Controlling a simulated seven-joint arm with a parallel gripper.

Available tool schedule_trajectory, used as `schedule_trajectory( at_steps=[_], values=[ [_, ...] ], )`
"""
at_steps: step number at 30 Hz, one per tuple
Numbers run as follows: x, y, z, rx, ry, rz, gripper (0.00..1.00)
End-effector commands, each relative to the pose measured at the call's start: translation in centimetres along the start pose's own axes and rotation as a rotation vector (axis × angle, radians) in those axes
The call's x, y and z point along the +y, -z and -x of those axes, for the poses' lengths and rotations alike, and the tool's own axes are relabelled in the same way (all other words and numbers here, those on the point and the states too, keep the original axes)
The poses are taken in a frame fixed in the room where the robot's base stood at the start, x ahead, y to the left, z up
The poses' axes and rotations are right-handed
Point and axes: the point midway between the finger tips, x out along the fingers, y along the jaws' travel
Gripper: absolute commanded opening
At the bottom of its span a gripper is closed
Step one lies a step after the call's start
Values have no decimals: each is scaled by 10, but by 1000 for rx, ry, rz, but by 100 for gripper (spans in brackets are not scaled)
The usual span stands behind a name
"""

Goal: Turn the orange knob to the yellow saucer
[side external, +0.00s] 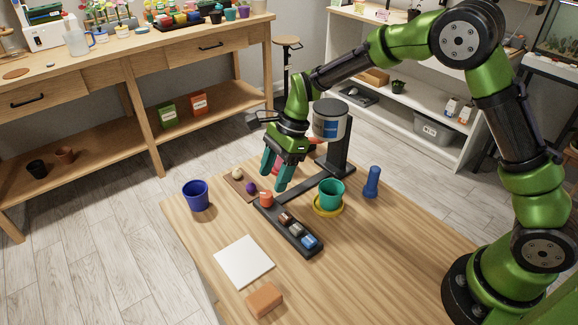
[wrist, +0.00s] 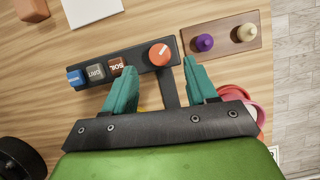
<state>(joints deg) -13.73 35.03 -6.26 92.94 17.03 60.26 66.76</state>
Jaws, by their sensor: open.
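The orange knob (side external: 266,198) sits at the far left end of a black panel (side external: 270,212). In the wrist view the orange knob (wrist: 160,54) has a white line on its top, tilted toward the upper right. The yellow saucer (side external: 328,211) lies on the table right of the panel, under a teal pot (side external: 331,190). My gripper (side external: 273,180) is open and empty, fingers pointing down, above and beside the knob. In the wrist view my gripper (wrist: 157,70) has its fingertips apart, just short of the knob.
Brown, grey and blue blocks (side external: 297,229) sit along the panel. A brown board holds purple (wrist: 204,42) and cream (wrist: 246,33) pegs. A canister (side external: 331,120) stands on a black post behind my gripper. A blue pot (side external: 197,195) and blue cylinder (side external: 372,182) stand apart.

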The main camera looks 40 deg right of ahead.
Motion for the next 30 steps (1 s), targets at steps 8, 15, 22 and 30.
schedule_trajectory(
  at_steps=[8, 15, 22, 30],
  values=[
    [0, 0, -42, 0, -2, 0, 57],
    [0, -1, -50, -1, 1, 2, 57],
    [0, -1, -50, -1, 1, 2, 49],
    [0, 0, -49, -1, 1, 2, 8]
  ],
)
